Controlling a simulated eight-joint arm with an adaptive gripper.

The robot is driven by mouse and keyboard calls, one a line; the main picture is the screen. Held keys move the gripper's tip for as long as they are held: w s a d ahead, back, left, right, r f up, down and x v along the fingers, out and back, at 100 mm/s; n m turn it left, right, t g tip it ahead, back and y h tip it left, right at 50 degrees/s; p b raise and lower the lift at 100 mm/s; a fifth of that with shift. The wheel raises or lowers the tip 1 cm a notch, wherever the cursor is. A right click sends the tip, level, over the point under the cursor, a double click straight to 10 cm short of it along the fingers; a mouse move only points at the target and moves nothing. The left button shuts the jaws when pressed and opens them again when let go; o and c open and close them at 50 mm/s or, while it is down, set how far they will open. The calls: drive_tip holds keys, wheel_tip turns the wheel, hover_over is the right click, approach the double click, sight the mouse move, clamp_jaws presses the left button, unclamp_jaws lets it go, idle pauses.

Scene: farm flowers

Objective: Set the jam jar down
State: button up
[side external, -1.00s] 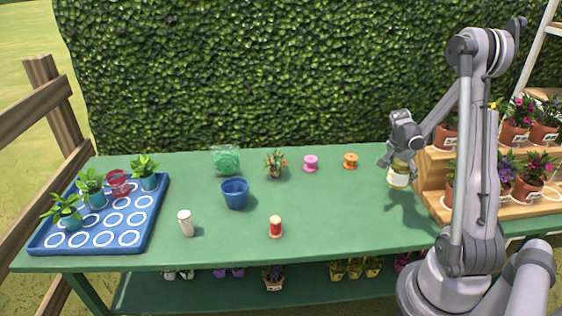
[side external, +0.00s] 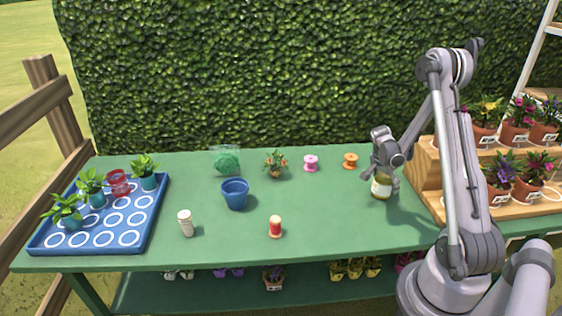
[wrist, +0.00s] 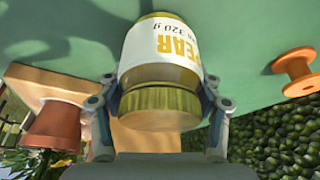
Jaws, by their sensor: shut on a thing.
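The jam jar (side external: 381,187) has a white label and a yellow-green lid. In the wrist view the jar (wrist: 162,62) shows the words "PEAR" and "320 g" on its label, and its lid faces my gripper. My gripper (side external: 384,172) is shut on the jar near its lid, with a finger on each side; the gripper also shows in the wrist view (wrist: 160,108). The jar is roughly upright at the right part of the green table (side external: 320,225). I cannot tell whether its base touches the tabletop.
An orange spool (side external: 350,161) and a pink spool (side external: 311,163) stand behind and left of the jar. A wooden stepped stand (side external: 428,180) with potted flowers is close on the right. The table between is clear.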

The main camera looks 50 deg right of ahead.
sight(378, 183)
drive_tip(key=shift+f, duration=0.1)
drive_tip(key=o, duration=1.6)
drive_tip(key=v, duration=1.2)
drive_tip(key=w+a+r+n+t+y, duration=0.1)
drive_tip(key=w+a+r+n+t, duration=0.15)
drive_tip(key=a+n, duration=0.45)
drive_tip(key=w+a+r+n+t, duration=0.1)
drive_tip(key=a+r+n+t, duration=0.2)
drive_tip(key=a, duration=0.7)
drive_tip(key=w+a+r+n+t+y, duration=0.1)
drive_tip(key=w+a+r+n, duration=0.1)
drive_tip(key=a+r+n, duration=0.5)
drive_tip(key=s+a+n+t+y, duration=0.1)
drive_tip(key=a+n, duration=0.1)
drive_tip(key=a, duration=0.4)
drive_tip(key=s+a+f+n+t+y, duration=0.1)
drive_tip(key=s+a+n, duration=0.1)
drive_tip(key=a, duration=0.4)
drive_tip(key=shift+s+f+n, duration=0.2)
drive_tip(key=shift+n, duration=0.1)
